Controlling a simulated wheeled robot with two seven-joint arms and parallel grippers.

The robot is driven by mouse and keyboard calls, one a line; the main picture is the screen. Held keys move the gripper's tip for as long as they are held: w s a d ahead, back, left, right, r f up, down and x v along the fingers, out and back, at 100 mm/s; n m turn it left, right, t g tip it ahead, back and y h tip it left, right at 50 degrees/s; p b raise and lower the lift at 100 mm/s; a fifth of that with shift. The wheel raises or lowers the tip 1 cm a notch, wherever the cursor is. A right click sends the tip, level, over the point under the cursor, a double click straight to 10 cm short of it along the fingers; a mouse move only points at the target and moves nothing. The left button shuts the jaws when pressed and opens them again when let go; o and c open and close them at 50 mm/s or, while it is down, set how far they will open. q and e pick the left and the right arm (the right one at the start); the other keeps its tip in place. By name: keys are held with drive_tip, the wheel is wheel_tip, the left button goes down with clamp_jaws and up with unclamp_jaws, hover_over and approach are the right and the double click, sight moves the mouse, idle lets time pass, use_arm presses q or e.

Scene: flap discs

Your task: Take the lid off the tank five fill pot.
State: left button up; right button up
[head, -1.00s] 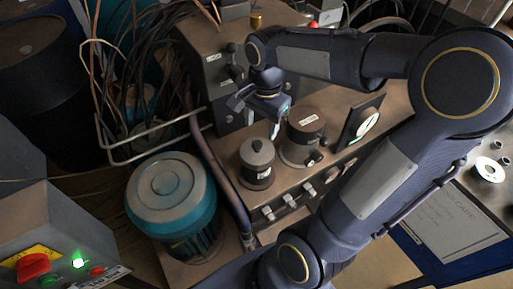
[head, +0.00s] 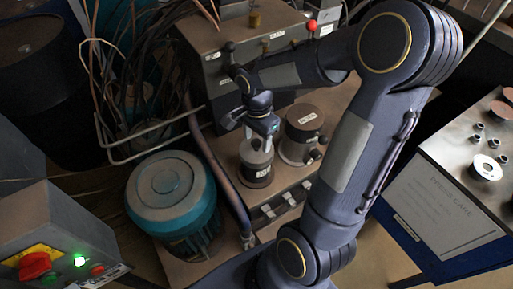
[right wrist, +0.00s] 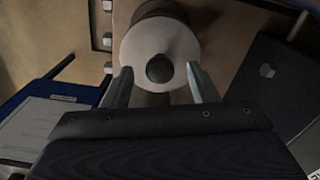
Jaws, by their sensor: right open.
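A small round pot (head: 256,178) with a grey lid stands on the brown machine top. In the right wrist view the lid (right wrist: 141,48) is a pale disc with a dark knob (right wrist: 159,68) at its middle. The lid is seated on the pot. My right gripper (head: 259,145) is directly over this pot; in the right wrist view its open fingers (right wrist: 159,75) are either side of the knob, with gaps. The pot's label is too small to read, so I cannot confirm it is tank five. My left gripper is not in view.
A wider brown-topped pot (head: 304,118) stands close to the right of the lidded pot. Switches (head: 267,211) line the machine's front edge. A teal motor (head: 170,195) and a pipe stand to the left. A steel-topped bench (head: 470,140) is at the right.

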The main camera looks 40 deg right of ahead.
clamp_jaws()
idle(0.3)
